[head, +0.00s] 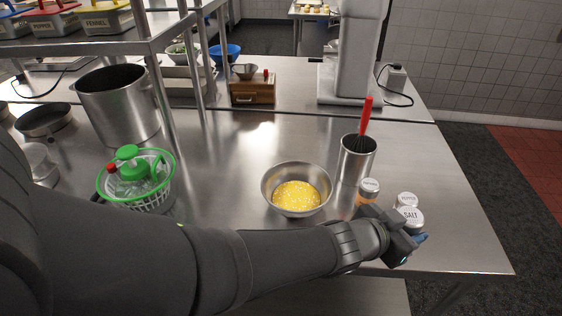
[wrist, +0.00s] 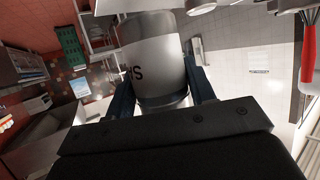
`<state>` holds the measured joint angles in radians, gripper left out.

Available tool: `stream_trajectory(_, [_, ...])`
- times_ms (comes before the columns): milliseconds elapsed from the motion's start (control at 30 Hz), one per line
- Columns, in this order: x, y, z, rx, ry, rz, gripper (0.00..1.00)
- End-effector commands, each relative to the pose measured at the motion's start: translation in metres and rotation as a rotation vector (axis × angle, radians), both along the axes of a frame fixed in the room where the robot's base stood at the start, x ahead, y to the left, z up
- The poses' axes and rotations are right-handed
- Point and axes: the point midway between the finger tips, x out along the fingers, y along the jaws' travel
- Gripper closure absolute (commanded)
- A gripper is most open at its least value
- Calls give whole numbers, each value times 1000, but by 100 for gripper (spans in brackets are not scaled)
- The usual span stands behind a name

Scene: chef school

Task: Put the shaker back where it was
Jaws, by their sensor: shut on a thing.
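The salt shaker (head: 410,217), with a silver lid marked SALT, is at the right front of the steel table; its lower part is hidden by my gripper. My gripper (head: 412,238) is shut on it. In the wrist view the shaker (wrist: 152,55) sits between the two blue fingers (wrist: 163,100), with part of its dark lettering showing. I cannot tell whether its base touches the table. The pepper shaker (head: 407,199) stands just behind it, partly covered. Another shaker with orange contents (head: 367,192) stands to the left, its lower part hidden by my arm.
A metal bowl (head: 268,190) of yellow food with white specks stands left of the shakers. A steel canister (head: 355,163) holds a red-handled whisk (head: 366,115) behind them. A green-rimmed basket (head: 105,190) and a large pot (head: 115,105) stand at left. The table's right edge is close.

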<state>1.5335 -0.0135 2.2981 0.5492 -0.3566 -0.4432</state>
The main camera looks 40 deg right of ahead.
Motion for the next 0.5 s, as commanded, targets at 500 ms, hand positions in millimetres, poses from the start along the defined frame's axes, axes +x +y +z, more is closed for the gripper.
stream_trajectory(500, [31, -13, -31, 3, -1, -29, 78])
